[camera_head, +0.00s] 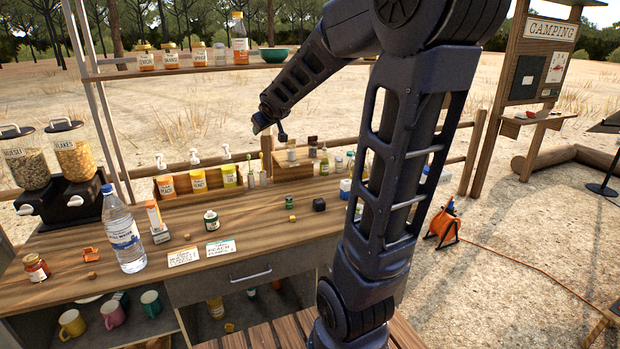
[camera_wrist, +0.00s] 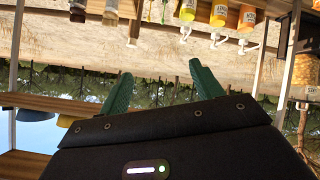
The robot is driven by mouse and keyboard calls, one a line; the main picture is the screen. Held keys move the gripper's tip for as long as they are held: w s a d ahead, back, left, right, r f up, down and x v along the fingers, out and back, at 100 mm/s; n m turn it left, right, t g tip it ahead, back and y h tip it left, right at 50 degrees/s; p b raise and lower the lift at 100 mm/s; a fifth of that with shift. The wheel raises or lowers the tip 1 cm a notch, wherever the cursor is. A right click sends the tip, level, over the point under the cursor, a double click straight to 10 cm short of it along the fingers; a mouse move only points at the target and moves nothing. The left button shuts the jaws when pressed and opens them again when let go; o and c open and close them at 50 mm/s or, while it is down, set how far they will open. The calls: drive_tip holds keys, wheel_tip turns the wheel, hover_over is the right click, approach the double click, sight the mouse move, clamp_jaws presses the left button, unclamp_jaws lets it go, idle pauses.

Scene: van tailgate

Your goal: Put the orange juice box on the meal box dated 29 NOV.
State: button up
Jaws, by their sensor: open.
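A small upright orange-and-white carton (camera_head: 154,215), which looks like the juice box, stands at the left middle of the wooden counter, with a small grey-and-white block (camera_head: 160,235) at its foot. Two flat pale labelled pieces, one with orange print (camera_head: 184,257) and one with green print (camera_head: 220,247), lie near the counter's front edge. I cannot read 29 NOV anywhere, and I cannot tell which thing is the meal box. My gripper (camera_wrist: 160,72) shows its two green fingers apart and empty in the wrist view, which is upside down. It is raised in the air, away from the carton.
A water bottle (camera_head: 122,230), small jars and cereal dispensers (camera_head: 73,150) stand on the left of the counter (camera_head: 275,235). Pump bottles (camera_head: 197,181) line its back under a shelf (camera_head: 190,69) with several jars. My arm hides the counter's right part.

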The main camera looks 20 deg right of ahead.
drive_tip(key=s+d+f+m+g, duration=0.1)
drive_tip(key=s+f+m+g, duration=0.1)
drive_tip(key=s, duration=1.3)
drive_tip(key=s+d+f+m+g, duration=0.1)
drive_tip(key=s+f+m+g, duration=0.1)
drive_tip(key=s, duration=1.3)
drive_tip(key=f+g, duration=0.1)
drive_tip(key=g, duration=0.1)
drive_tip(key=shift+s+d+f+g, duration=0.2)
drive_tip(key=shift+s+f+g, duration=0.1)
drive_tip(key=shift+f, duration=0.05)
